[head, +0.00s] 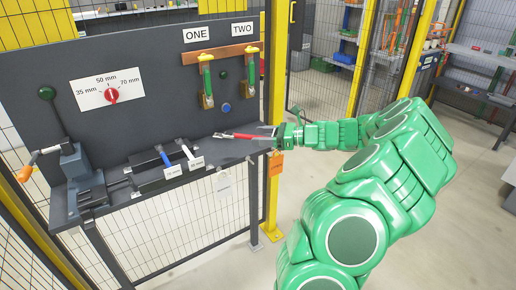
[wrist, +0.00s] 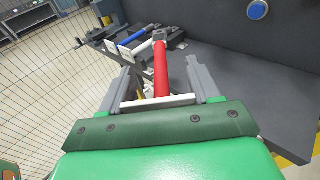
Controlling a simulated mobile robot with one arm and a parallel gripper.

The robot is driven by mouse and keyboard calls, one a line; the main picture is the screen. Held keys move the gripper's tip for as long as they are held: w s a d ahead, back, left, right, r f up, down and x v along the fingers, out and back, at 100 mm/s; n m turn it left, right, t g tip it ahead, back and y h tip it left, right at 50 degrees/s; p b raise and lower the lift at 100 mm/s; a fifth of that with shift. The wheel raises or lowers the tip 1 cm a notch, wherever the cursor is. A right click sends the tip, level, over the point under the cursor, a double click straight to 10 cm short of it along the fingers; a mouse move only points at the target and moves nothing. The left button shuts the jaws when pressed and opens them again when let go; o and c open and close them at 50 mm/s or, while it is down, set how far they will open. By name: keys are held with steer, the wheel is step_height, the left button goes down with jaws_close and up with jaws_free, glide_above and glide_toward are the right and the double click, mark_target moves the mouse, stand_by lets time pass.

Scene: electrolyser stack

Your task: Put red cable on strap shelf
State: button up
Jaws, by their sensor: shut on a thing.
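A red cable (head: 238,136), a straight red bar with a pale metal end, sticks out of my gripper (head: 268,134) to the left, over the right end of the grey bench. In the wrist view the red cable (wrist: 160,70) runs lengthwise between the two grey fingers of my gripper (wrist: 160,60). A white crosspiece (wrist: 157,101) spans the fingers at its near end; my gripper is shut on this piece.
Blue (head: 164,157) and white (head: 184,149) handles with white tags lie on black blocks on the bench (head: 215,150). A dark panel (head: 150,60) stands behind it, with a red dial (head: 112,94) and green straps (head: 207,82). A yellow post (head: 275,60) and mesh fence are close behind my gripper.

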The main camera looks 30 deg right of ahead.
glide_above(259, 148)
steer(key=s+a, duration=0.2)
steer(key=s, duration=0.1)
step_height(259, 148, down, 7)
steer(key=shift+w+d+f, duration=0.1)
steer(key=shift+w+f, duration=0.05)
steer(key=shift+f, duration=0.75)
steer(key=shift+w+d+f, duration=0.1)
steer(key=shift+f, duration=0.8)
steer(key=shift+f, duration=0.1)
steer(key=o, duration=1.2)
steer(key=shift+o, duration=0.2)
steer(key=v, duration=1.2)
